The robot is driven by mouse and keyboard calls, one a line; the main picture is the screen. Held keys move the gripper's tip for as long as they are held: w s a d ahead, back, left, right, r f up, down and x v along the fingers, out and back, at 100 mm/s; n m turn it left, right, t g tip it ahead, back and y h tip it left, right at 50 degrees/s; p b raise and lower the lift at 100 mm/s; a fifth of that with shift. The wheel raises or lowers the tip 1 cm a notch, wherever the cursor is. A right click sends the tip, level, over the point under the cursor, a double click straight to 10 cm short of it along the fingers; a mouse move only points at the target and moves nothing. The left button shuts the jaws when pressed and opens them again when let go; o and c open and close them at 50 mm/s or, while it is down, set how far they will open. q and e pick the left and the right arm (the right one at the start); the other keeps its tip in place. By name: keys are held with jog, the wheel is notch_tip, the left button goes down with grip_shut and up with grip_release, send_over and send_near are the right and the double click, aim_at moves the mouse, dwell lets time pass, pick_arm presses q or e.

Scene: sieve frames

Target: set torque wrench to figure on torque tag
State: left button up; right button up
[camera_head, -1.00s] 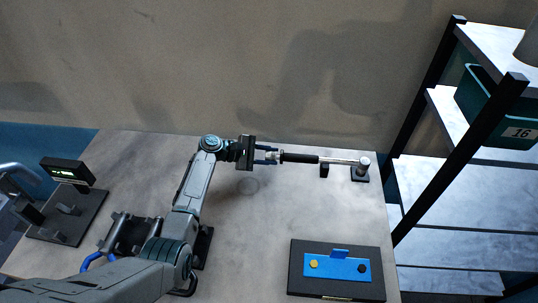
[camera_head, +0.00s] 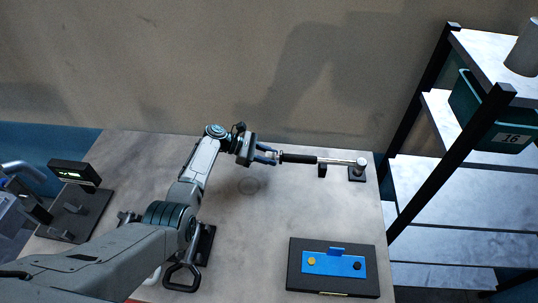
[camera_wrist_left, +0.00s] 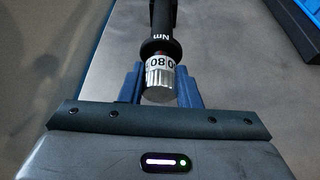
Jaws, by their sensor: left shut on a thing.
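The torque wrench (camera_head: 338,161) lies across the back of the table, with its black handle (camera_head: 298,158) towards the left and its head at a dark stand (camera_head: 357,173) on the right. My left gripper (camera_head: 268,154) is at the handle's left end. In the left wrist view its blue fingers (camera_wrist_left: 160,84) are shut on the silver end knob (camera_wrist_left: 159,80). A white scale band (camera_wrist_left: 158,61) with black digits, an 8 and zeros among them, shows beside the knob, below the letters "Nm". The exact setting is not clear. I cannot make out a torque tag.
A black case (camera_head: 367,285) with a blue plate (camera_head: 319,263) is at the front right. A device with a small lit display (camera_head: 72,173) stands at the left. A dark fixture with a looped handle (camera_head: 182,280) is at the front. A shelf rack (camera_head: 430,175) with a green bin (camera_head: 492,130) stands right.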

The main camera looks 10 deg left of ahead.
dwell(0.4)
pick_arm(q)
jog(key=o, duration=1)
jog(key=shift+a, duration=0.1)
jog(key=shift+a, duration=0.1)
jog(key=b+v, duration=0.3)
jog(key=v, duration=0.6)
jog(key=shift+a, duration=0.4)
jog(key=shift+a+r, duration=0.25)
jog(key=shift+a, duration=0.1)
